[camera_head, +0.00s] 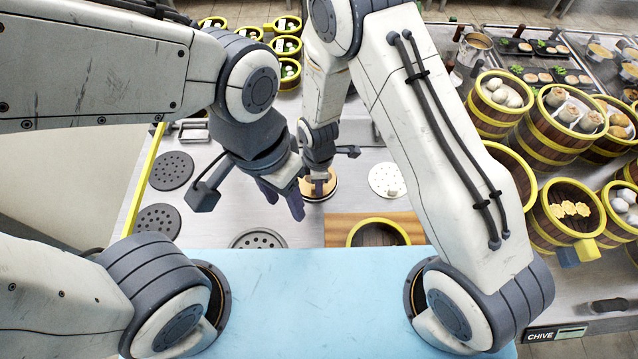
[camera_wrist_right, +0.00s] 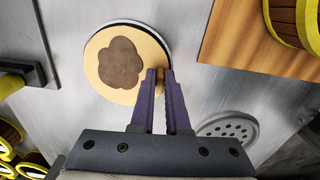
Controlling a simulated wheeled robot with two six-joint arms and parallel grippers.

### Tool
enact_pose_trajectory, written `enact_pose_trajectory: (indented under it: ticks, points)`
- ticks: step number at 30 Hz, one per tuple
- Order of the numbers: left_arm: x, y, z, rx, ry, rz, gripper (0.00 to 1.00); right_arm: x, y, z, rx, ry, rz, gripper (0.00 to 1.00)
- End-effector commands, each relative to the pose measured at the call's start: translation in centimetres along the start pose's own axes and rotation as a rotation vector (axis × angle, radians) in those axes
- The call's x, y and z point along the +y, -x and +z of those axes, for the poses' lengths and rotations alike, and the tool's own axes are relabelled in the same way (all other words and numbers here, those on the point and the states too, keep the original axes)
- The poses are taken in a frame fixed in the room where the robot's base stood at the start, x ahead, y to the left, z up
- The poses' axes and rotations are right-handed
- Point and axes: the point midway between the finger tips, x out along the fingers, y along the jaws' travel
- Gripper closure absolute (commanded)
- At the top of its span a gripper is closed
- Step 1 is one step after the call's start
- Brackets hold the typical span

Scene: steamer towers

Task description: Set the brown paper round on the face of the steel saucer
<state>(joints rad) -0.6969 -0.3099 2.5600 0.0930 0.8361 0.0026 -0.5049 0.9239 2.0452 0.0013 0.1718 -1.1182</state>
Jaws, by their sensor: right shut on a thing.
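The paper round (camera_wrist_right: 95,65) is a flat tan disc with a dark brown blotch, seen in the right wrist view. My right gripper (camera_wrist_right: 159,76) is shut on a small tan tab at its edge. The steel saucer (camera_wrist_right: 158,33) lies under the round, and only a rim of it shows at the upper right. I cannot tell whether round and saucer touch. In the head view, the round (camera_head: 320,187) is partly hidden by my right gripper (camera_head: 317,183). My left gripper (camera_head: 284,196) is open and looks empty, just left of it.
A yellow-rimmed steamer (camera_head: 352,238) stands on a wooden board (camera_head: 340,222) in front. Perforated discs (camera_head: 170,171) lie on the steel counter, one pale disc (camera_head: 389,178) to the right. Steamer towers (camera_head: 505,105) crowd the right side. The blue surface (camera_head: 310,300) in front is clear.

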Motion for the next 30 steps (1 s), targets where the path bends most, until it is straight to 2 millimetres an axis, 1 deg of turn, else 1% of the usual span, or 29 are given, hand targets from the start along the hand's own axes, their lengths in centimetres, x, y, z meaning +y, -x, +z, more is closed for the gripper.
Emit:
enact_pose_trajectory:
  ticks: [8, 27, 28, 29, 30]
  points:
    - [0.0, 0.0, 0.0, 0.000, 0.000, 0.000, 0.50, 0.0, 0.0, 0.0, 0.000, 0.000, 0.000, 1.00]
    - [-0.1, -0.8, 0.0, 0.000, 0.000, 0.000, 0.50, 0.0, -1.0, 0.0, 0.000, 0.000, 0.000, 1.00]
    - [-0.1, -0.8, 0.0, 0.000, 0.000, 0.000, 0.50, 0.0, -1.0, 0.0, 0.000, 0.000, 0.000, 0.83]
    - [-0.1, -0.7, 0.0, 0.000, 0.000, 0.000, 0.50, 0.0, -0.9, 0.0, 0.000, 0.000, 0.000, 0.72]
    - [-0.1, -0.7, 0.0, 0.000, 0.000, 0.000, 0.50, 0.0, -0.9, 0.0, 0.000, 0.000, 0.000, 0.72]
